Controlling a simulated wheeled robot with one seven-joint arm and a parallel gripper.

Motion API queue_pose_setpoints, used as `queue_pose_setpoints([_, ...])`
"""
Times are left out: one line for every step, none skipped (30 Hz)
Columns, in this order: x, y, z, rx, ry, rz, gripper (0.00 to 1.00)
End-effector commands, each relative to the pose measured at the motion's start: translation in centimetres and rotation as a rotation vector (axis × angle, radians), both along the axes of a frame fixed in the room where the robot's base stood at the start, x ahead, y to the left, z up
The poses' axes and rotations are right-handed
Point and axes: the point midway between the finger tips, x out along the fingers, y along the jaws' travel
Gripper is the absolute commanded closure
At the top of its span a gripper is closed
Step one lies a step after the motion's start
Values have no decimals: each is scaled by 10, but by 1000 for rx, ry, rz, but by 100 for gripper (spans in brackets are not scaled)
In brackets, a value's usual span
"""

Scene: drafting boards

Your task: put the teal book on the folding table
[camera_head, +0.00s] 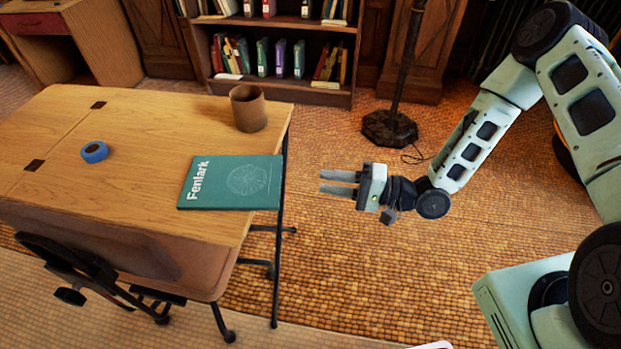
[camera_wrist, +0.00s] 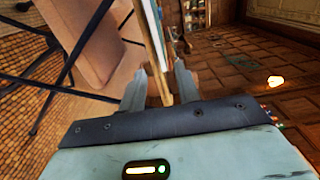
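The teal book (camera_head: 232,183), marked "Fenlark", lies flat at the right edge of a wooden table (camera_head: 120,165). The book's right side sticks out past the table edge. The table has dark hinge plates and thin black legs on castors, like a folding table. My gripper (camera_head: 338,183) is open and empty, to the right of the book, fingers pointing left at it, with a gap between. In the wrist view the fingers (camera_wrist: 160,88) stand apart. The book's thin edge (camera_wrist: 154,25) and the table's edge show beyond and between them.
A brown cup (camera_head: 248,108) stands behind the book, near the table's back right corner. A blue tape roll (camera_head: 94,152) lies left of it. A lamp base (camera_head: 389,128) and a bookshelf (camera_head: 280,85) stand behind. Floor right of the table is clear.

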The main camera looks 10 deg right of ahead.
Motion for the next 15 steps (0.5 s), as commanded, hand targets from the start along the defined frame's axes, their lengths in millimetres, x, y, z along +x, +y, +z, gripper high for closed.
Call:
queue_pose_setpoints([-1,-5,0,0,0,-2,68])
queue_pose_setpoints([-2,-7,0,0,0,-1,68])
queue_pose_setpoints([-3,-10,0,0,0,-1,68])
queue_pose_setpoints([-4,-11,0,0,0,0,68])
queue_pose_setpoints([-4,-12,0,0,0,0,68])
queue_pose_setpoints([-5,-13,0,0,0,0,68])
queue_pose_setpoints([-5,-13,0,-4,-2,0,68])
queue_pose_setpoints([-4,-13,1,-12,-4,2,68])
queue_pose_setpoints([-3,-11,0,-36,-11,8,68])
queue_pose_setpoints([-2,-9,0,-62,-19,12,68])
queue_pose_setpoints([0,-8,0,-100,-33,19,68])
queue_pose_setpoints([3,-5,0,-164,-53,29,68])
queue_pose_setpoints([6,-2,0,-222,-72,39,68])
queue_pose_setpoints([9,0,0,-288,-93,52,68])
queue_pose_setpoints([12,3,0,-386,-122,69,68])
